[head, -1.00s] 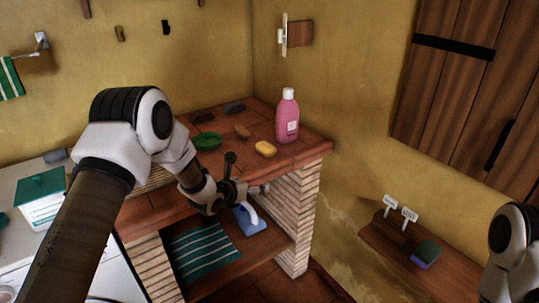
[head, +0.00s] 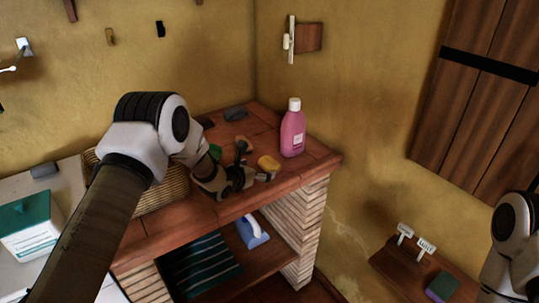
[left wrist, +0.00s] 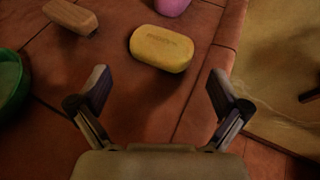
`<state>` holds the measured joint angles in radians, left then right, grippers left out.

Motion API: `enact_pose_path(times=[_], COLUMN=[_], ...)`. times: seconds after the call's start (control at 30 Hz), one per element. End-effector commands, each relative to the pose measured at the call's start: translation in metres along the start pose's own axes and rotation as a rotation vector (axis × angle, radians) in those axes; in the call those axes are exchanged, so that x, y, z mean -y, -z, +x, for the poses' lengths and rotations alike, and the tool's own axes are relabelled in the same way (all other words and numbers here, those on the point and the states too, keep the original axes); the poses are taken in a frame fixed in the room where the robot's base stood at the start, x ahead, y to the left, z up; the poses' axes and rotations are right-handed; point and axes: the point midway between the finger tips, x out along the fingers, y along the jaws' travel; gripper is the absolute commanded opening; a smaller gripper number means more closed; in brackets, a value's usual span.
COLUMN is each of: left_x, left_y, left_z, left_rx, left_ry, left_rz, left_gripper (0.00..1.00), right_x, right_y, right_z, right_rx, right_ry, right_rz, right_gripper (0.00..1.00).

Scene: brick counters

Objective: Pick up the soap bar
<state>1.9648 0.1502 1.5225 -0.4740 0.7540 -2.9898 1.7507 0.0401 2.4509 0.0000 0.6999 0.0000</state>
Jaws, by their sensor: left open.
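The soap bar (head: 268,161) is a yellow, rounded block lying on the red-tiled counter top, left of the pink bottle. In the left wrist view the soap bar (left wrist: 161,49) lies just beyond my fingertips, between their lines, with lettering pressed into its top. My left gripper (head: 254,163) is over the counter beside the soap; in the left wrist view its two fingers (left wrist: 159,84) are spread and empty, apart from the soap. My right gripper is out of view; only part of that arm shows at the right edge.
The pink bottle (head: 292,133) stands close behind the soap. A brown block (left wrist: 71,16) and a green bowl (left wrist: 8,82) lie to the left. A dark grey object (head: 235,114) is farther back. The counter's edge (left wrist: 228,52) runs close right of the soap.

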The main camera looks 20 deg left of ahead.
Motion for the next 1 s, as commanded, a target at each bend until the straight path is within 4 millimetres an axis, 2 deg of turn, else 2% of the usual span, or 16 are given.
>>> enact_pose_path(times=[0.03,0.1,0.27,0.4,0.5,0.77,0.8,0.97,1.0], left_x=[0.001,0.001,0.002,0.005,0.004,0.004,0.004,0.004,0.004], left_y=[-0.007,-0.004,-0.002,-0.006,-0.004,-0.003,-0.003,-0.003,-0.003], left_z=[0.0,0.004,0.016,0.04,0.054,0.06,0.06,0.06,0.06], left_rx=[-0.003,-0.002,0.0,0.002,0.001,0.0,0.0,0.0,0.0], left_ry=[0.001,0.002,0.002,0.003,0.002,0.002,0.002,0.002,0.002], left_rz=[0.0,-0.001,0.0,0.0,-0.001,-0.002,-0.002,-0.002,-0.002], left_gripper=[1.0,1.0,1.0,1.0,1.0,1.0,0.96,0.4,0.34], right_x=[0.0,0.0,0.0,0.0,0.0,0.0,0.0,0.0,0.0], right_y=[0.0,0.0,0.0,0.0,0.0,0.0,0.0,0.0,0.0], right_z=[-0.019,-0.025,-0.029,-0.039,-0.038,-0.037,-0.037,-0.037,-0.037], right_rx=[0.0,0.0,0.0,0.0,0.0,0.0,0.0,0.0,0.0], right_ry=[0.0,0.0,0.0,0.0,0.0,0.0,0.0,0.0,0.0], right_rz=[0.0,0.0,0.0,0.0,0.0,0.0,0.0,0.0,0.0], right_gripper=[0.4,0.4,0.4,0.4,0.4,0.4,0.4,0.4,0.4])
